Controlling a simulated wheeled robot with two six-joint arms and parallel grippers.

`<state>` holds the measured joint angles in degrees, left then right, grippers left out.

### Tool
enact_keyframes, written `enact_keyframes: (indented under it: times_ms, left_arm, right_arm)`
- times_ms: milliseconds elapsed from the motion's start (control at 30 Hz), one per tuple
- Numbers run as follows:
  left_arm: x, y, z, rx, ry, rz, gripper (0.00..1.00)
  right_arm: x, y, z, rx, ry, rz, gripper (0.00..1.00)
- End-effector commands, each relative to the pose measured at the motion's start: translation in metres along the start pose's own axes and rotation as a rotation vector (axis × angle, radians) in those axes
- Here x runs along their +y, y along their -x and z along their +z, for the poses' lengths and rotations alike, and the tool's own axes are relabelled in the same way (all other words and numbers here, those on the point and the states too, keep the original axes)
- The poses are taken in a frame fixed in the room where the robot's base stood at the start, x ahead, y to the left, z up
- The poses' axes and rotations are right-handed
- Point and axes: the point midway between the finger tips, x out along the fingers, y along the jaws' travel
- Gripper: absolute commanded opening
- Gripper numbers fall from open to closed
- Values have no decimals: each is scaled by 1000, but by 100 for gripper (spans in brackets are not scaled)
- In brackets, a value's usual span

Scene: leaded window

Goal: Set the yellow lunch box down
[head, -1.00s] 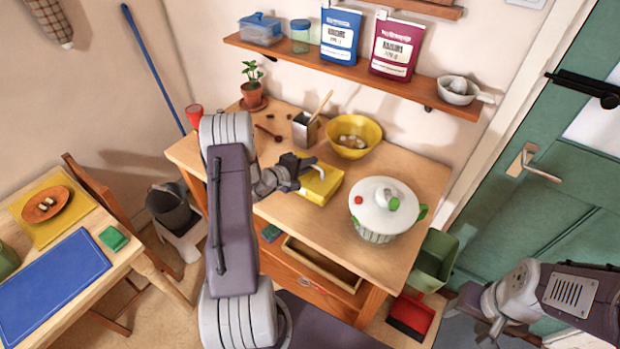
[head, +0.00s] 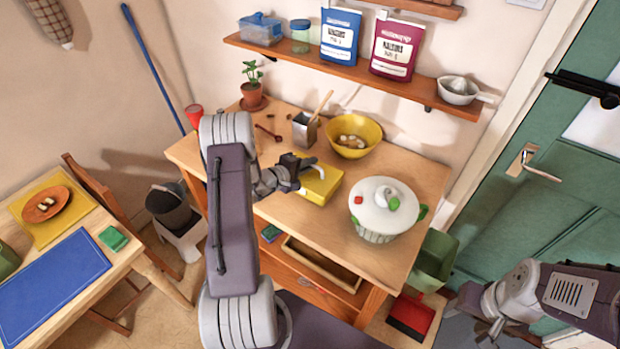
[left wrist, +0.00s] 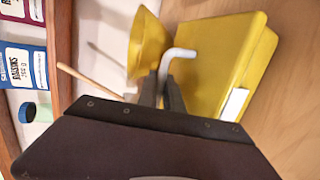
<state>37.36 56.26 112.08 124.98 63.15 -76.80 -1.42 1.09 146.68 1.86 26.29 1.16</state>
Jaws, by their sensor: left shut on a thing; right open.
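The yellow lunch box (head: 322,184) is at the middle of the wooden worktop, lying flat and at or very near its surface; I cannot tell for sure whether it touches. It also shows in the left wrist view (left wrist: 222,62), with a pale handle (left wrist: 176,55) and a white latch. My left gripper (head: 304,172) is shut on the lunch box's handle; its fingers also show in the left wrist view (left wrist: 163,92). My right gripper (head: 490,322) is open and empty, low at the right, away from the worktop.
A yellow bowl (head: 354,136) stands behind the box, and a metal tin (head: 304,130) with a wooden spoon behind left. A white lidded pot (head: 385,208) stands to the right. An open drawer (head: 322,264) sticks out below.

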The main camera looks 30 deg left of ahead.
Motion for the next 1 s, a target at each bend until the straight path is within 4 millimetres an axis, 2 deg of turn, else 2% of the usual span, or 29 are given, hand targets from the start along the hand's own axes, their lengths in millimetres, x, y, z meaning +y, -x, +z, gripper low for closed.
enact_keyframes:
  times_ms: [233, 333, 467, 700, 833, 1000]
  left_arm:
    - [1, 0, 0, 0, 0, 0, 0]
    - [8, 2, 0, 0, -3, 2, 0]
    - [29, 10, 1, 2, -5, 4, 0]
    - [79, 28, 4, 0, -6, 5, 0]
    - [92, 33, 5, 0, -3, 2, 0]
    - [95, 34, 5, 0, 0, 1, 0]
  right_arm:
    - [0, 0, 0, 0, 0, 0, 54]
    - [0, -2, 0, 0, 0, 0, 54]
    - [0, -6, 1, 0, 0, 0, 54]
    - [0, -14, 1, 0, 0, 0, 54]
    - [0, -15, 2, 0, 0, 0, 54]
    - [0, -15, 2, 0, 0, 0, 54]
